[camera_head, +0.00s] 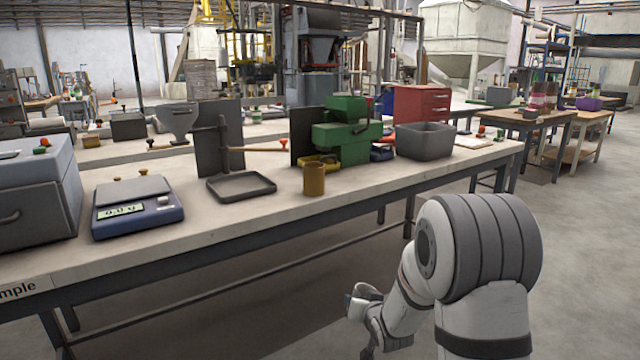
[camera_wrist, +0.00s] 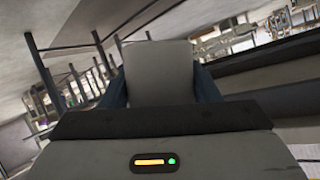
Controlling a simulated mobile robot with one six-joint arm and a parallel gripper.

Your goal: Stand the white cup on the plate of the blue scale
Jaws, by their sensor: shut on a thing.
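The blue scale (camera_head: 140,222) stands on the left part of the long workbench, next to a grey-blue case. Its flat grey plate (camera_head: 130,190) is bare, and its display appears to read zero. In the wrist view a pale grey-white thing, which I take for the white cup (camera_wrist: 160,72), fills the space between my fingers. My gripper (camera_wrist: 160,95) is shut on it. In the head view my gripper (camera_head: 360,306) is low in front of the bench, well right of the scale. My arm partly hides it there, and the cup is hard to make out.
The bench (camera_head: 290,200) also holds a black tray (camera_head: 241,195), a brown cup (camera_head: 314,180), a green machine (camera_head: 345,135) and a grey bin (camera_head: 425,140). The bench edge lies between my gripper and the scale.

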